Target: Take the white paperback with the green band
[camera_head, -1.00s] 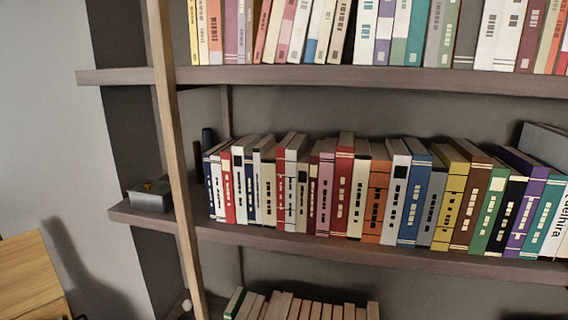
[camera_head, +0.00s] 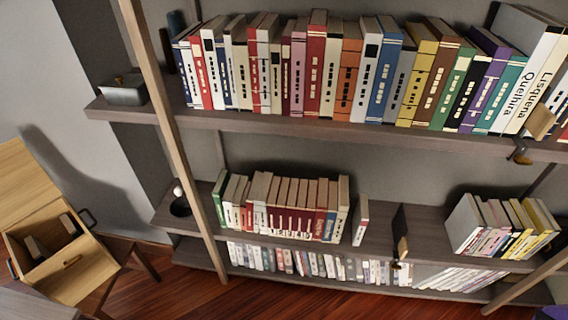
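I cannot single out a white paperback with a green band; the spines are too small to tell. Pale spines stand in the upper row, such as a white book (camera_head: 365,82) left of a blue one. In the same row are a green book with a pale label (camera_head: 452,92) and a teal book (camera_head: 502,92). In the lower row a green book (camera_head: 219,196) stands at the left end, beside pale spines. A slim white and red book (camera_head: 361,219) stands apart to the right of that row. Neither gripper is in view.
A wooden upright (camera_head: 165,110) crosses the left of the shelves. A grey box (camera_head: 123,90) sits on the upper shelf (camera_head: 300,128). A dark bookend (camera_head: 401,232) stands on the lower shelf, with bare board around it. An open wooden case (camera_head: 60,245) stands at left.

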